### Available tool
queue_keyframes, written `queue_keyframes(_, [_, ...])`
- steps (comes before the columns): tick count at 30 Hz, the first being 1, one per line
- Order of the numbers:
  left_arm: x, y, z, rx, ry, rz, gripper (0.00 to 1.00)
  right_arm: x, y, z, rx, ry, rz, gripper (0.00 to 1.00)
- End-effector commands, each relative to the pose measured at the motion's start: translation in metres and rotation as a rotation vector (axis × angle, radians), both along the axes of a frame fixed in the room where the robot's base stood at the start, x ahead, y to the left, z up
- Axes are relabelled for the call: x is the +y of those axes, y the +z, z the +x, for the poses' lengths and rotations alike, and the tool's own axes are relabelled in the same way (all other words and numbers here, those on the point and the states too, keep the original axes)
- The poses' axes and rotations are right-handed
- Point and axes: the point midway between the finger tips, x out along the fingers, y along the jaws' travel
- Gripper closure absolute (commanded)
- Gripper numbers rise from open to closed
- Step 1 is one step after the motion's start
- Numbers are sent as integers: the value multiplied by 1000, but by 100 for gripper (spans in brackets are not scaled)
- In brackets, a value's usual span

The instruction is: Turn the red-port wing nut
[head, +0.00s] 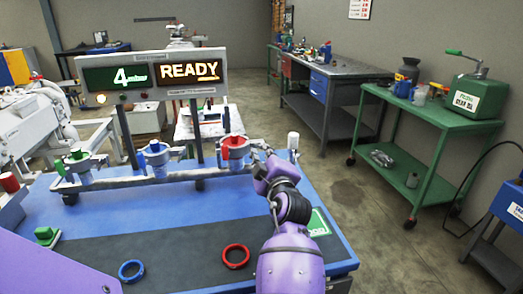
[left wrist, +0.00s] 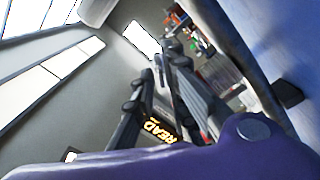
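The red port (head: 233,150) is the rightmost of three colored ports on a grey pipe over the blue table. Its red top fitting is visible, but the wing nut's exact shape is too small to tell. The fingers also show in the left wrist view (left wrist: 163,88), dark and close together. Whether they are shut or hold anything is unclear there.
A blue port (head: 156,158) and a green port (head: 78,165) stand farther left on the pipe. A blue ring (head: 131,271) and a red ring (head: 236,256) lie on the dark mat. A display (head: 152,74) reading "READY" stands behind. A white-topped cylinder (head: 293,141) stands right of the gripper.

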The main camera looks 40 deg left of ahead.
Motion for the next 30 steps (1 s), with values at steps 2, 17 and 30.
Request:
queue_keyframes(2, [-1, 0, 1, 0, 0, 0, 88, 0, 0, 0, -1, 0, 0, 60])
queue_keyframes(17, [-2, 0, 1, -1, 1, -1, 90, 0, 0, 0, 0, 0, 0, 60])
queue_keyframes(30, [-2, 0, 1, 8, 1, 8, 100, 0, -1, 0, 0, -1, -1, 60])
